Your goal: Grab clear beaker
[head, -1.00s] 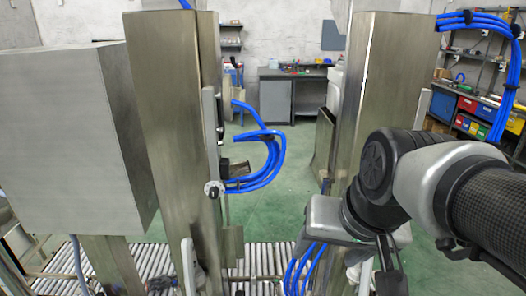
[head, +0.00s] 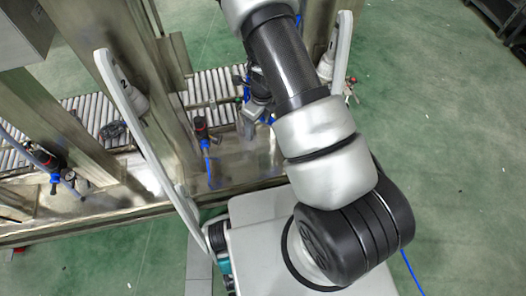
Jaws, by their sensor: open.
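I cannot make out a clear beaker in the head view. What looks like my gripper (head: 257,117) shows small and dark beside my forearm, over the far edge of the metal ledge (head: 240,165). It is partly hidden by the arm. Its jaws look open, with nothing seen between them. A faint see-through, bluish patch shows on the ledge below a black and red fitting; I cannot tell whether it is a vessel or a reflection.
A roller conveyor (head: 205,88) runs behind the ledge. Metal posts (head: 85,110) stand at the left. A black and red fitting (head: 201,128) with a blue hose stands at the ledge. Green floor (head: 450,150) is open at the right.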

